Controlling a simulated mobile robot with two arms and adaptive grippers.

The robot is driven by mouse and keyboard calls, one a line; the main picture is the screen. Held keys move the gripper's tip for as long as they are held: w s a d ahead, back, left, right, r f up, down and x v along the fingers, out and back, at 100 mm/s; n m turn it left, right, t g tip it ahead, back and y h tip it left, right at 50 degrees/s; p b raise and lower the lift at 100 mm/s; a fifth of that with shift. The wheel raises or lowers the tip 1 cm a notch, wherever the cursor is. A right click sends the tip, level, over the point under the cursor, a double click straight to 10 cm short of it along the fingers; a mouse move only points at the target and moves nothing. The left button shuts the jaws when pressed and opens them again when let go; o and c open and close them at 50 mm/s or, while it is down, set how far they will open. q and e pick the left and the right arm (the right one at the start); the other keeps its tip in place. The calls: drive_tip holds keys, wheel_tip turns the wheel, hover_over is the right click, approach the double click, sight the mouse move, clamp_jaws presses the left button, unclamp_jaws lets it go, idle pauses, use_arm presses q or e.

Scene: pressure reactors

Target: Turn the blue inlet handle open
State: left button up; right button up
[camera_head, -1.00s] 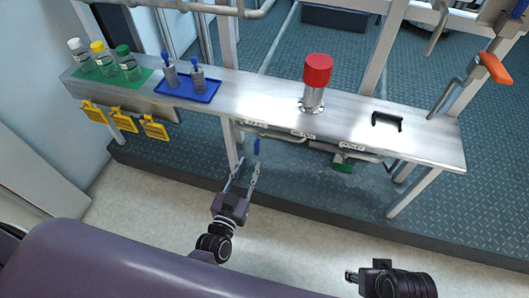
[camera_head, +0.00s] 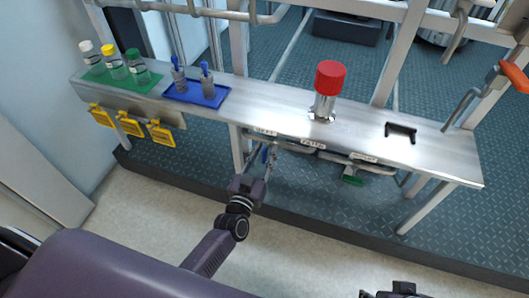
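The blue inlet handle (camera_head: 264,155) hangs below the front edge of the steel bench, on the pipe under the left label. My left gripper (camera_head: 261,157) has reached up to it from below. Its two thin fingers stand apart, one on each side of the handle in this view. Whether either finger touches the handle cannot be told. My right gripper (camera_head: 397,291) shows only in part at the bottom edge, with its fingers mostly cut off.
The steel bench (camera_head: 262,104) carries a red-capped cylinder (camera_head: 328,92), a blue tray (camera_head: 196,99) and several bottles on a green mat (camera_head: 98,82). Yellow tags (camera_head: 130,124) hang at left. A green handle (camera_head: 352,180) sits on the pipe to the right.

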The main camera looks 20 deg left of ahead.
use_arm(q)
clamp_jaws()
